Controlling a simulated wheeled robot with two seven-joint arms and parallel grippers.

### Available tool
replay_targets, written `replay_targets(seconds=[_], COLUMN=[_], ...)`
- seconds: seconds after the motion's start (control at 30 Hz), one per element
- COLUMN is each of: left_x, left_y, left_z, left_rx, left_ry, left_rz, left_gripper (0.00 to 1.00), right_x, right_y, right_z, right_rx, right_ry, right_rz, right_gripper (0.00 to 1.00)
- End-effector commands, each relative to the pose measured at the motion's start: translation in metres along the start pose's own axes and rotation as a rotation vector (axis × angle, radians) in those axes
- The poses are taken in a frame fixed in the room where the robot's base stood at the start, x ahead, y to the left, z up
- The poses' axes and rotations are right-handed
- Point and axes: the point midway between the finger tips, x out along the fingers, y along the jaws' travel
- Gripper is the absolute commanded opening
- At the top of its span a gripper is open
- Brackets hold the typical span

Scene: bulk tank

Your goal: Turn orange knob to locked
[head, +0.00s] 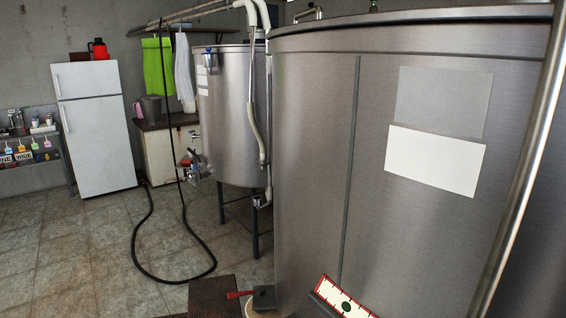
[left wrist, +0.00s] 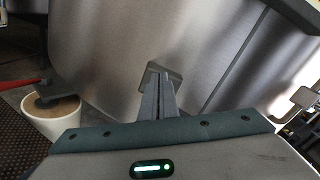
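No orange knob can be made out in either view. A large steel tank (head: 310,150) fills the right of the head view, and its wall (left wrist: 110,40) also fills much of the left wrist view. At its lower front is a tilted white plate with a red edge, tick marks and a dark green spot (head: 346,307). My left gripper (left wrist: 157,82) shows in the left wrist view with its fingers together, near the tank wall. I see nothing held between them. A small grey square piece (left wrist: 173,74) shows just behind the fingertips. My right gripper is not in view.
A pale bucket (left wrist: 57,122) with a red-handled dark tool (head: 263,297) on it stands at the tank's foot beside a dark mat (head: 213,297). A smaller tank (head: 230,120) with a valve, a looped black hose (head: 150,271) and a white fridge (head: 98,130) are farther back. Open tiled floor lies left.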

Motion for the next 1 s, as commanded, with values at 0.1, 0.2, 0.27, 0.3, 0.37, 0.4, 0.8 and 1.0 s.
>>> replay_targets(seconds=[0.1,0.2,0.27,0.3,0.37,0.4,0.8,1.0], left_x=[0.0,0.0,0.0,0.0,0.0,-0.001,-0.033,-0.052], left_y=[-0.001,0.0,0.0,0.0,0.0,0.0,0.001,0.001], left_z=[0.001,0.002,0.003,0.004,0.004,0.004,0.004,0.004], left_rx=[-0.001,0.0,0.001,0.001,0.001,0.001,0.002,0.002], left_ry=[0.001,-0.002,-0.003,-0.003,-0.004,-0.004,-0.005,-0.005], left_rz=[-0.001,-0.001,0.0,0.0,0.0,0.0,0.002,0.001], left_gripper=[0.0,0.0,0.0,0.0,0.0,0.0,0.0,0.0], right_x=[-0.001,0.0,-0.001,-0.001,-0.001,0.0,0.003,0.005], right_y=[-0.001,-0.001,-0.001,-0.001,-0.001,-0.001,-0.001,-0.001], right_z=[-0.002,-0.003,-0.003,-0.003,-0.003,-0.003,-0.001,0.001], right_rx=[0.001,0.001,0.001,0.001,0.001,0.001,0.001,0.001], right_ry=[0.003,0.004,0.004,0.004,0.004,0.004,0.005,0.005], right_rz=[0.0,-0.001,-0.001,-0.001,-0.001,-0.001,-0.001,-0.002], right_gripper=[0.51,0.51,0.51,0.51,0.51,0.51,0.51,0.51])
